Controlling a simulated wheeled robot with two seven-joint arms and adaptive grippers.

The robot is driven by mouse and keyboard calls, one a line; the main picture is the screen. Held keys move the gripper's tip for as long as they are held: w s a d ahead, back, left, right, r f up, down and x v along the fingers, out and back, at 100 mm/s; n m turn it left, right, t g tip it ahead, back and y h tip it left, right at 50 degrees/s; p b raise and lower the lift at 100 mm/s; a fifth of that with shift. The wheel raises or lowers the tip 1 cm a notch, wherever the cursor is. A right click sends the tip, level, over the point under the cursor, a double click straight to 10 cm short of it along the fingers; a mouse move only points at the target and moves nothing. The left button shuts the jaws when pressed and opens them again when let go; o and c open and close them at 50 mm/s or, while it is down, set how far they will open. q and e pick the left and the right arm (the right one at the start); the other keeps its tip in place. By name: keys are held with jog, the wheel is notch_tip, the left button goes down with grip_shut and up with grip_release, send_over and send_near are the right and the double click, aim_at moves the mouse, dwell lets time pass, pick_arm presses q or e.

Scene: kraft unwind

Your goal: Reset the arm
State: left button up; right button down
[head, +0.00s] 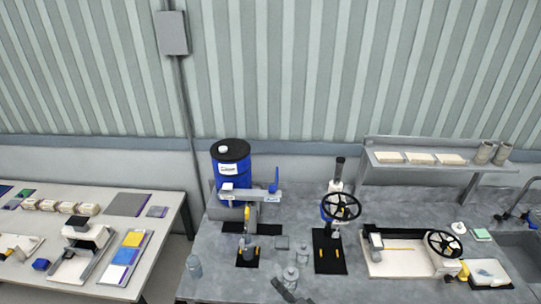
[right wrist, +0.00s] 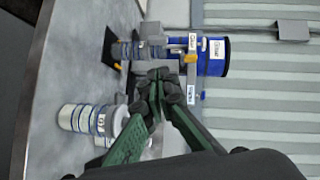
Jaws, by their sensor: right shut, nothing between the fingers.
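My right gripper (head: 283,288) shows only in part at the bottom edge of the head view, as a dark shape over the grey bench. In the right wrist view its green fingers meet at dark tips (right wrist: 158,78), shut with nothing between them. Beyond the tips stand a grey clamp-like fixture and a blue drum (right wrist: 214,55). The silvery jars (right wrist: 92,120) stand on the bench to the left of the fingers. My left gripper is not in view.
The grey bench (head: 208,268) carries the blue drum (head: 231,170), a handwheel stand (head: 340,206), glass jars (head: 291,275), a white-based wheel device (head: 405,262) and a sink. A shelf (head: 425,168) hangs at right. A pale table (head: 170,212) stands left, separated by a gap.

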jog(key=s+d+f+n+g+h, duration=0.2)
jog(key=s+d+f+n+h, duration=0.15)
jog(key=s+d, duration=0.45)
jog(key=s+d+f+n+g+h, duration=0.2)
jog(key=s+d+f, duration=0.3)
jog(key=d, duration=0.5)
jog(key=s+d+n+g+h, duration=0.3)
jog(key=s+d+g+h, duration=0.25)
jog(key=s+d, duration=1.1)
jog(key=s+a+f+g+y+b, duration=0.2)
jog(key=f+b, duration=0.7)
jog(key=f, duration=3)
pick_arm(q)
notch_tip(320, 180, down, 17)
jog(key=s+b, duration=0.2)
jog(key=b, duration=0.6)
pick_arm(e)
jog(key=s+f+n, duration=0.1)
jog(key=s+f, duration=0.9)
jog(key=f, duration=0.3)
jog(key=s+a+f, duration=0.1)
jog(key=s+f, duration=1)
jog(key=f, duration=0.2)
jog(key=shift+f+n+g, duration=0.2)
jog(key=shift+n+g, duration=0.15)
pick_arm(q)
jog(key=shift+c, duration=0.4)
